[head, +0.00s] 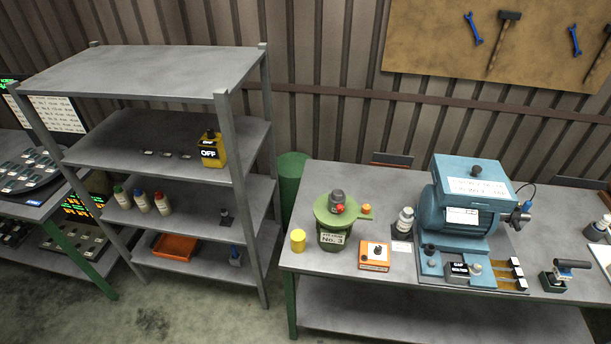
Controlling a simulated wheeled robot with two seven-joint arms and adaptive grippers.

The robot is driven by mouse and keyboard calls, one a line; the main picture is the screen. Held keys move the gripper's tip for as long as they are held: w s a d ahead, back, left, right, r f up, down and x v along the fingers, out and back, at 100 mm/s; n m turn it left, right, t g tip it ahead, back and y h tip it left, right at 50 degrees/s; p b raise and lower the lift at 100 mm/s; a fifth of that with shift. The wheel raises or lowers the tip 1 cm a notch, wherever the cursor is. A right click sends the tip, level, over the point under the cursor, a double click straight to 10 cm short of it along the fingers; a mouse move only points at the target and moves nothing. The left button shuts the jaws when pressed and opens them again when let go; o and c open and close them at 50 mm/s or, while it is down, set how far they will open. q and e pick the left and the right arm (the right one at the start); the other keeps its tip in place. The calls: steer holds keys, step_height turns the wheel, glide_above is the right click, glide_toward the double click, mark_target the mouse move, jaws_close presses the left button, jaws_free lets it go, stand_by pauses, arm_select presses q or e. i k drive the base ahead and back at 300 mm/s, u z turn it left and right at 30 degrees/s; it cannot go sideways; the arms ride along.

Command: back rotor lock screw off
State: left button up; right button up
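A blue machine (459,216) with a motor-like body and a white label stands on the grey workbench (350,286). I cannot tell which small part is the rotor lock screw. A green pot marked No. 3 (332,237) stands to the left, with a grey knob and a red part on top. Neither of my grippers is in view.
An orange box (374,257), a yellow cup (298,240) and a white bottle (404,221) stand on the bench. A grey shelf (150,70) with a yellow OFF box (212,149) stands left. Floor is clear in front.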

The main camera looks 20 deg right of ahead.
mark_target(365, 208)
steer(key=z, duration=1.25)
